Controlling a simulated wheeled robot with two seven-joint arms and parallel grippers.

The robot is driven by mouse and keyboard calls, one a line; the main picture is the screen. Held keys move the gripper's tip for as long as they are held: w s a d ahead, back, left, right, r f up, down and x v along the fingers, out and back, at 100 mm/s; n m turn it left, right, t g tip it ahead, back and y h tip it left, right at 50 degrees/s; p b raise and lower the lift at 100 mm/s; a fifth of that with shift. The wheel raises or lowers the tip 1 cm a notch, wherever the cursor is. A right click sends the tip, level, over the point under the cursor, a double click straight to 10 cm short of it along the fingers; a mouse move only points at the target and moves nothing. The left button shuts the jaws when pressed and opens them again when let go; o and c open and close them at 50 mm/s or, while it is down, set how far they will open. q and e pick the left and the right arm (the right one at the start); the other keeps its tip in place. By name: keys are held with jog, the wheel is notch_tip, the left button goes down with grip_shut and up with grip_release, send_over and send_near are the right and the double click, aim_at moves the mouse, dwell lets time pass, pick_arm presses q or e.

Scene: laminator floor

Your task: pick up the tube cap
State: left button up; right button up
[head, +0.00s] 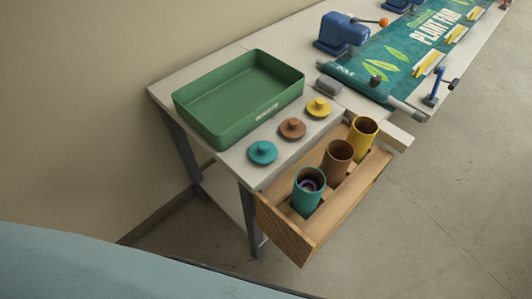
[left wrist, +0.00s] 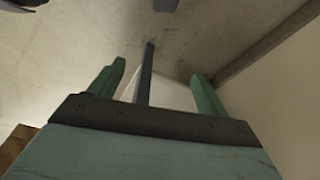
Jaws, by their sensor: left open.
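Three round knobbed caps stand in a row on the pale bench top: a teal cap (head: 262,152), a brown cap (head: 292,128) and a yellow cap (head: 319,107). In front of them, a wooden rack (head: 284,232) holds a teal tube (head: 308,195), a brown tube (head: 338,163) and a yellow tube (head: 362,139), all with open tops. Something purplish and rolled shows inside the teal tube. My left gripper (left wrist: 158,70) is open in the left wrist view, with nothing held between its green fingers. No cap shows there. My right gripper is not in view.
A green tray (head: 222,127), seemingly empty, sits on the bench behind the caps. The floor (head: 430,210) right of the rack is clear.

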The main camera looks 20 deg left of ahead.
pick_arm(q)
jog(key=o, duration=0.3)
jog(key=w+d+r, duration=0.1)
jog(key=w+r, duration=0.4)
jog(key=r, duration=0.5)
jog(key=shift+w+r+t, duration=0.3)
jog(key=shift+w+r, duration=0.05)
jog(key=shift+w, duration=0.05)
jog(key=w+d+r+t+h, duration=0.1)
jog(key=w+d+r, duration=0.1)
jog(key=r, duration=0.4)
jog(key=w+d+r, duration=0.1)
jog(key=w+r, duration=0.2)
jog(key=r, duration=0.4)
jog(key=w+d+r+m+g+h, duration=0.25)
jog(key=w+d+r+m, duration=0.35)
jog(key=w+d+r, duration=0.45)
notch_tip(320, 180, up, 10)
jog(key=g+y, duration=0.1)
jog(key=y, duration=0.3)
send_over(263, 145)
jog(key=f, duration=0.7)
jog(key=shift+a+f+b, duration=0.25)
jog(key=shift+f+b, duration=0.1)
jog(key=f, duration=0.5)
jog(key=shift+d+f+b, duration=0.1)
jog(key=shift+d+b, duration=0.15)
jog(key=shift+b, duration=0.15)
jog(key=c, duration=1)
